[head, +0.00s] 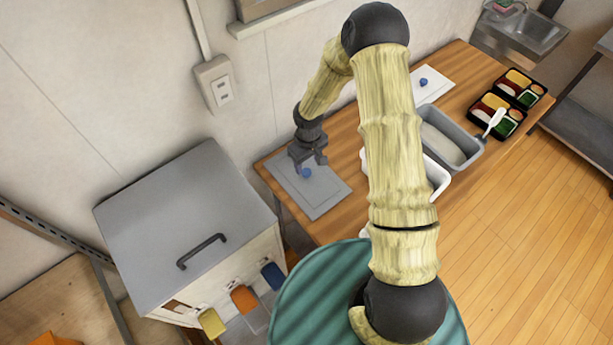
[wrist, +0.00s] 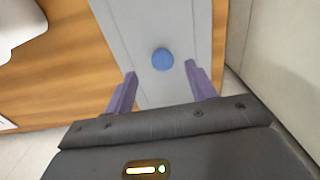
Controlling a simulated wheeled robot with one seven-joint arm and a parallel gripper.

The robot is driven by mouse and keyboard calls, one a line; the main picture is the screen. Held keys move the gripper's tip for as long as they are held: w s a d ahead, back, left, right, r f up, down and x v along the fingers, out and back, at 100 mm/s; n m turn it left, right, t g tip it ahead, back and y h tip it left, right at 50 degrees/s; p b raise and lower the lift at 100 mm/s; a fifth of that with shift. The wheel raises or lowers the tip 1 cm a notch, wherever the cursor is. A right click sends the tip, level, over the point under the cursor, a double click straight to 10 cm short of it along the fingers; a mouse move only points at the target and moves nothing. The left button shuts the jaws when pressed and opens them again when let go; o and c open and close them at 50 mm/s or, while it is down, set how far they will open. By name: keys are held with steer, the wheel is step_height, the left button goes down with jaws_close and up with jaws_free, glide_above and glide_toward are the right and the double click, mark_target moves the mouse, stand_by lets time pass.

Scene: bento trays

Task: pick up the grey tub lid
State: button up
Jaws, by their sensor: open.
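The grey tub lid (head: 318,191) lies flat on the left end of the wooden counter. A round blue knob (head: 306,173) stands on it. My gripper (head: 308,164) is over the lid, close to the knob. In the wrist view the lid (wrist: 196,20) runs up between the fingers, and the blue knob (wrist: 162,59) shows a little beyond the fingertips. My gripper (wrist: 158,80) is open, with one finger to each side of the knob's line and nothing between them. Whether a finger touches the lid cannot be told.
A grey tub (head: 473,142) stands farther right on the counter, beside a white container (head: 442,181) partly hidden by my arm. A white lid with a blue knob (head: 437,82) lies behind. Bento trays (head: 519,113) are at the right end. The wall runs close behind the grey lid.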

mark_target(306, 171)
steer(key=shift+f, duration=0.1)
steer(key=shift+w+a+f+p, duration=0.15)
steer(key=shift+f+p, duration=0.5)
steer(key=shift+f, duration=0.6)
steer(key=shift+s+a+f+p, duration=0.1)
steer(key=shift+f+p, duration=0.55)
steer(key=shift+f, duration=0.55)
steer(key=shift+c, duration=0.3)
steer(key=c, duration=1)
